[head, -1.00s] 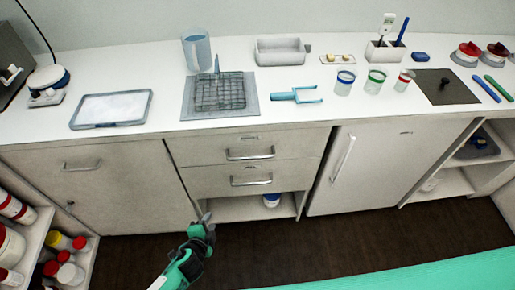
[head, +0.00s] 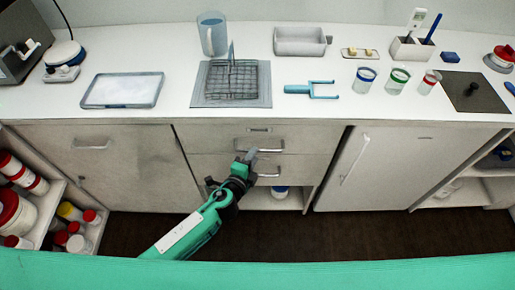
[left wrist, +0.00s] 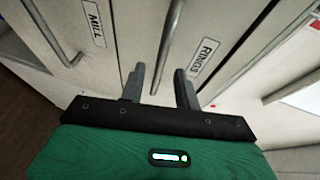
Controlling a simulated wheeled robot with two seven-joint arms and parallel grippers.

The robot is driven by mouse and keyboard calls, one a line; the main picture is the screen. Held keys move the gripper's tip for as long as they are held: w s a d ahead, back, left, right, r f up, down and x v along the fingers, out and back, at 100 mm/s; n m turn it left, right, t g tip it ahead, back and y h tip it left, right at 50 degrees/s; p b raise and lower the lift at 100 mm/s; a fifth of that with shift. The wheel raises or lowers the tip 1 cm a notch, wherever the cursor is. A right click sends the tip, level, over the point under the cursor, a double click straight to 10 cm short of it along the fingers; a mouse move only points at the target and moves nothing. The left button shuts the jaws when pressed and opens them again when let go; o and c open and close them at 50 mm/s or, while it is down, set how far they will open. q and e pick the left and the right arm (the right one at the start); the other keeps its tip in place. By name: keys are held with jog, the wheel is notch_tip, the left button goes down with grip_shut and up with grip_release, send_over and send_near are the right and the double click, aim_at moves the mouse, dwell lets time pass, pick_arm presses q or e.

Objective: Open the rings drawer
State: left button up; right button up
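The rings drawer (head: 215,139) is the upper of two stacked drawers under the counter, and it looks shut. Its "RINGS" label (left wrist: 202,57) shows in the left wrist view, beside its bar handle (left wrist: 171,42). My left gripper (head: 249,156) is in front of the drawers, close to the upper handle (head: 259,148). In the left wrist view my left gripper (left wrist: 159,85) is open. The near end of the handle shows between its two fingers; I cannot tell whether they touch it. My right gripper is not in view.
The lower drawer carries a "MILL" label (left wrist: 94,22) and its own handle (head: 266,173). Below is an open shelf with a jar (head: 280,192). Open shelves with bottles (head: 22,175) stand at left.

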pick_arm(q)
jog(key=shift+x, duration=2.15)
grip_shut()
